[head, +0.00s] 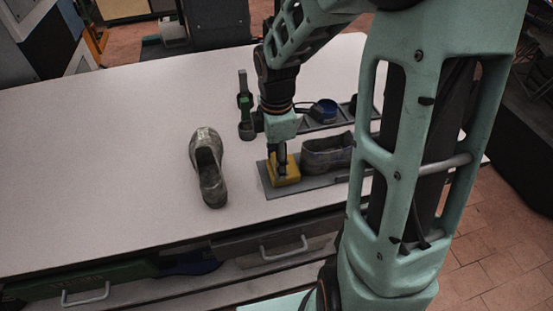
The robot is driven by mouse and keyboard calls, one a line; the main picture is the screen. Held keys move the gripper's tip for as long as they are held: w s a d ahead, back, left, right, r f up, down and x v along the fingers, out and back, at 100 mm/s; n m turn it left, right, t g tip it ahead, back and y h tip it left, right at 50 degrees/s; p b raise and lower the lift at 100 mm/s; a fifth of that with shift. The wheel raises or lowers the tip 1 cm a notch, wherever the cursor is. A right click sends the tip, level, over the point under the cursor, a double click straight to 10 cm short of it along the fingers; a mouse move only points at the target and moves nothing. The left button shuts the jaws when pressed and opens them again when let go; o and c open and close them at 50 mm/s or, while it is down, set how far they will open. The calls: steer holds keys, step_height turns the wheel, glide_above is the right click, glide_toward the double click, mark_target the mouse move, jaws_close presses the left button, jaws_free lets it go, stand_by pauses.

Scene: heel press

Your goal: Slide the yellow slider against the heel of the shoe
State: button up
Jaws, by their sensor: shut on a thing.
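The yellow slider (290,176) sits at the left end of a flat grey base plate (273,191) near the table's front edge. My gripper (282,174) points down and is shut on the slider's upper part. The dark grey shoe (325,158) lies on the same plate, just right of the slider. A narrow gap seems to show between slider and shoe, but I cannot tell whether they touch lower down. My arm hides the right end of the plate and part of the shoe.
A second grey shoe (208,168) lies on the white table (110,130) to the left. Behind the plate stand a green and black tool (245,103) and a dark rack with a blue round item (324,111). The table's left side is clear. Drawers are below the front edge.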

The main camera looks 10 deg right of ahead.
steer(key=shift+d+p, duration=0.45)
steer(key=shift+d, duration=0.85)
steer(key=shift+c, duration=0.4)
steer(key=o, duration=1.7)
steer(key=shift+w+r, duration=0.1)
steer(key=shift+r, duration=0.5)
step_height(320, 180, up, 11)
steer(key=shift+f, duration=0.1)
